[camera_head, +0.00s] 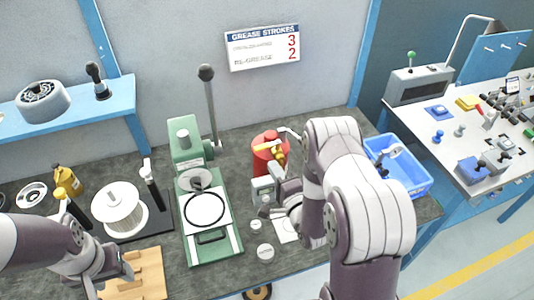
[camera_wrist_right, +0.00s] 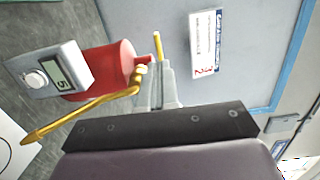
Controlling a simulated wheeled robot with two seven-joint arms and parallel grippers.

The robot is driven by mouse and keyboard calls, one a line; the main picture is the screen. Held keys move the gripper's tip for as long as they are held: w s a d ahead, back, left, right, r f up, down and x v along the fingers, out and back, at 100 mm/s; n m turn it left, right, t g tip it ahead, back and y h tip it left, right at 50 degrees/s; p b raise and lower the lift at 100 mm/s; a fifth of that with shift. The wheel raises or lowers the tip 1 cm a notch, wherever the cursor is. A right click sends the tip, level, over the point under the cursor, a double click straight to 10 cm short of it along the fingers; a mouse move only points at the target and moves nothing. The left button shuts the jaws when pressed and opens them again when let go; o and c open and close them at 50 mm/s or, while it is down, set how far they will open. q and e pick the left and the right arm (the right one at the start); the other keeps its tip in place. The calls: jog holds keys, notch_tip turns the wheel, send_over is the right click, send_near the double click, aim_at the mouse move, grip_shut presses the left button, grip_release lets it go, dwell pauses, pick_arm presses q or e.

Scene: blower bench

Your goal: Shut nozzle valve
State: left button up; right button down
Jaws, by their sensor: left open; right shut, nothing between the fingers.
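A red canister (camera_head: 266,160) with yellow fittings (camera_head: 268,147) stands on the bench left of my right arm. In the right wrist view the red canister (camera_wrist_right: 112,62) appears tilted, with a long yellow bar (camera_wrist_right: 80,112) running from its top end. Which yellow part is the nozzle valve I cannot tell. A grey box with a display and knob (camera_wrist_right: 52,72) is beside the canister. My right gripper (camera_head: 268,210) is shut and empty, in front of the canister; its fingers (camera_wrist_right: 160,92) show too. My left gripper (camera_head: 128,272) is open over a wooden block, apart from the canister.
A green press (camera_head: 188,150) with a tall lever stands left of the canister. A white spool (camera_head: 119,208), yellow bottle and small round tins are nearby. A blue bin (camera_head: 405,172) is at the right. A sign (camera_head: 262,48) reading "GREASE STROKES" hangs on the wall.

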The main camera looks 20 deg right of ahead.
aim_at(263, 149)
jog(key=w+p, duration=0.1)
jog(key=w, duration=0.4)
jog(key=shift+w, duration=0.25)
pick_arm(q)
jog(key=shift+r, duration=0.85)
pick_arm(e)
jog(key=shift+a, duration=0.1)
jog(key=shift+f, duration=0.1)
pick_arm(q)
jog(key=shift+s+d+f+b, duration=0.1)
jog(key=shift+s+f+b, duration=0.2)
jog(key=shift+s+f, duration=0.1)
pick_arm(e)
jog(key=shift+w+a+r, duration=0.15)
jog(key=shift+w+r, duration=0.15)
jog(key=shift+w, duration=0.25)
pick_arm(q)
jog(key=shift+f, duration=0.1)
